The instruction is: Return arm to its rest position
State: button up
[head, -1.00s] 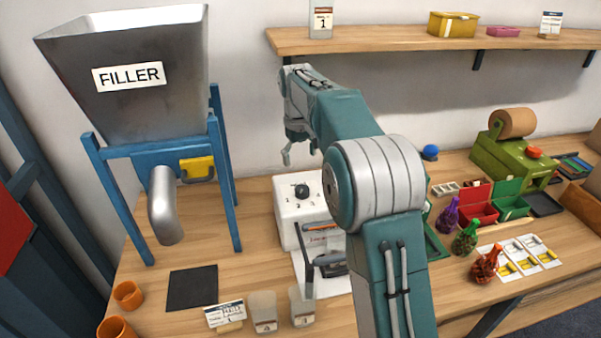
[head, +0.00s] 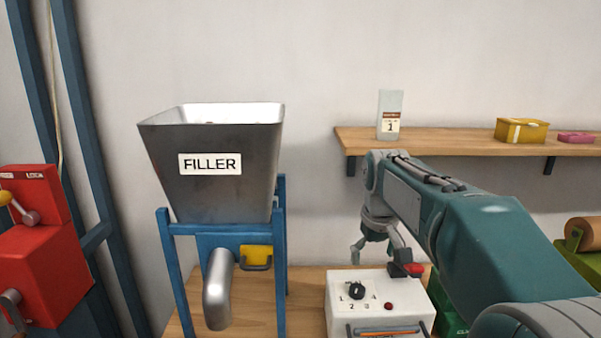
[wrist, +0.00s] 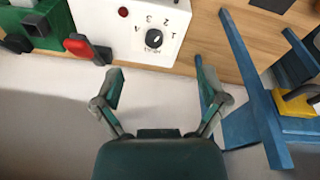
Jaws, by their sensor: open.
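My gripper (head: 378,250) hangs at the end of the teal and grey arm, above and behind the white box with a dial (head: 380,304). In the wrist view my gripper (wrist: 158,80) has its two fingers spread apart with nothing between them. The white box (wrist: 110,18) shows past the fingertips, with its dial and red button. The arm is bent, with its near part running out at the lower right of the head view.
The filler hopper (head: 215,165) stands on a blue frame to the left. A red machine (head: 40,250) is at the far left. A wall shelf (head: 460,143) holds a bag (head: 391,115) and a yellow box (head: 522,130). A red-ended lever (head: 412,269) is close by the gripper.

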jog(key=s+f+m+t, duration=0.1)
jog(key=s+f+t, duration=0.1)
jog(key=s, duration=1.1)
jog(key=s+f+m+t, duration=0.1)
jog(key=s+f, duration=0.2)
jog(key=s, duration=0.9)
jog(key=shift+s+d+f+m+t, duration=0.15)
jog(key=shift+s+f+m+t, duration=0.2)
jog(key=shift+s+m+t, duration=0.05)
